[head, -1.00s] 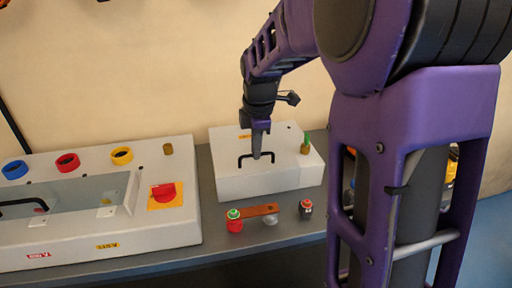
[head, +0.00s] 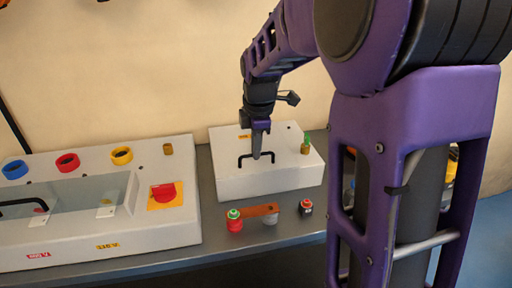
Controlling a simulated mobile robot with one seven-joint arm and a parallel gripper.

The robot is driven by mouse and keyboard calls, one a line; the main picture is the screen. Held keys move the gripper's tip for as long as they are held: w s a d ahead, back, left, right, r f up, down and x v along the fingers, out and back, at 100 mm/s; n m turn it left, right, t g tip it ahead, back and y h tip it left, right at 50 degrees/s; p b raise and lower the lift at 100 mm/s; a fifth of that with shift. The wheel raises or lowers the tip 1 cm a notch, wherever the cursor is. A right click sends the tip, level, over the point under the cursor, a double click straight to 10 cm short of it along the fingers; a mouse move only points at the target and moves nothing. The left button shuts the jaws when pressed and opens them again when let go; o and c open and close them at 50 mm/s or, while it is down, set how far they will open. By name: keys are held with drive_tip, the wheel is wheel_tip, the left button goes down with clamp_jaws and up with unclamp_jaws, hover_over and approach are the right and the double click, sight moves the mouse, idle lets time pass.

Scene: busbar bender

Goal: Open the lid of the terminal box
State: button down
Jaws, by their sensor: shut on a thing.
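The terminal box (head: 270,182) is a pale grey-white box on the bench, right of the larger control panel. Its lid (head: 285,160) lies flat and closed, with a black bar handle (head: 243,162) near the front edge. My gripper (head: 257,155) points down over the lid, with its tips at the right part of the handle. It is shut on the handle. The fingers hide part of the handle, and their exact contact is too small to see.
A brass post with a green top (head: 306,145) stands at the lid's right side. The control panel (head: 180,222) with a red switch (head: 164,192) stands left.

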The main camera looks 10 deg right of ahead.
drive_tip(key=shift+r, duration=0.15)
drive_tip(key=w+r+p, duration=0.7)
drive_tip(key=w+r, duration=0.9)
drive_tip(key=w, duration=0.1)
drive_tip(key=shift+w+p, duration=0.2)
drive_tip(key=shift+p, duration=0.15)
drive_tip(key=shift+f, duration=0.1)
drive_tip(key=c, duration=0.9)
unclamp_jaws()
drive_tip(key=shift+w, duration=0.25)
drive_tip(key=shift+s+r, duration=0.4)
drive_tip(key=shift+r, duration=1.6)
drive_tip(key=shift+s+r, duration=0.45)
drive_tip(key=shift+r, duration=1.55)
drive_tip(key=shift+s+r, duration=0.4)
drive_tip(key=shift+r, duration=1.6)
